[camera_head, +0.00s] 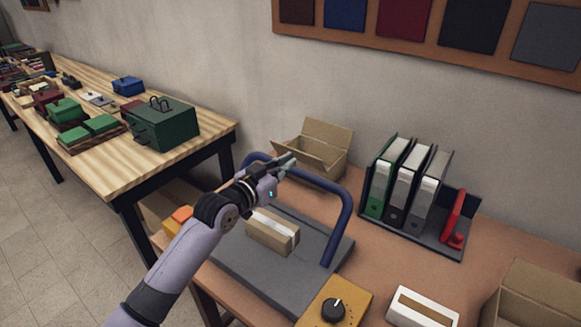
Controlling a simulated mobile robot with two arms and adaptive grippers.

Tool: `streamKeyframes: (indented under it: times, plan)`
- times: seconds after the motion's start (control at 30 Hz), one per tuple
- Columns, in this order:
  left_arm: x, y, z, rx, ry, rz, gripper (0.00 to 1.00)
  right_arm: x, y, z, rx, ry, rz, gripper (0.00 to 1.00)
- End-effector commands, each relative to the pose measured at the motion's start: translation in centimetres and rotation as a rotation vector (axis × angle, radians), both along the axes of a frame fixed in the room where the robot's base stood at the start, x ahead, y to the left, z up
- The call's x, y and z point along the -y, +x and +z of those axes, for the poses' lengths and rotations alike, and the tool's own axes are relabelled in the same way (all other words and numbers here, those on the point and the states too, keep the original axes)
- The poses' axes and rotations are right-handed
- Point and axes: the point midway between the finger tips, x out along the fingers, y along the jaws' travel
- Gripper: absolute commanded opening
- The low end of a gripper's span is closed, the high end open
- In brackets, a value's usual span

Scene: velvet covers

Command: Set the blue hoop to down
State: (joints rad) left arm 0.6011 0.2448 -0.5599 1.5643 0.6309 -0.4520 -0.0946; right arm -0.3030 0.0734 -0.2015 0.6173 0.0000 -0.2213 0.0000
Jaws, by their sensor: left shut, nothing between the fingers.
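The blue hoop (344,212) stands raised over a flat grey base (320,277) on the brown table. Its right leg meets the base near the right edge. My left gripper (289,166) is shut and empty at the hoop's top bar. It covers part of the bar, and I cannot tell whether it touches it. My left forearm hides the hoop's left leg and part of the base. A taped cardboard box (270,232) sits on the base below the hoop. My right gripper is not in view.
An open carton (315,148) stands behind the hoop. Binders (408,185) and a red object (453,222) stand at the right. A yellow box with a black knob (334,309) and a white box (423,308) are in front. An orange block (182,214) is left of my arm.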

Motion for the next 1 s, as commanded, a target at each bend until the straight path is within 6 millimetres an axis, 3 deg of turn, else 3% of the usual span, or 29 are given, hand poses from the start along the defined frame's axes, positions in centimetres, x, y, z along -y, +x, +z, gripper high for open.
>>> streamKeyframes:
  times: [0.1,0.23,0.6,1.0]
  plan:
    - [0.6,0.8,-1.6,-0.006,0.002,0.001,0.00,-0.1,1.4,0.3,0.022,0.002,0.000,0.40]
    - [0.9,1.4,-2.4,-0.005,0.002,0.002,0.00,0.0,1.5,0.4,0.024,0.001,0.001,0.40]
    - [1.1,1.6,-2.7,-0.003,0.002,0.001,0.00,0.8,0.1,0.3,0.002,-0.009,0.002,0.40]
    - [1.6,2.3,-3.1,-0.054,0.040,0.001,0.00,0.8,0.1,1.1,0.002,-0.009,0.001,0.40]
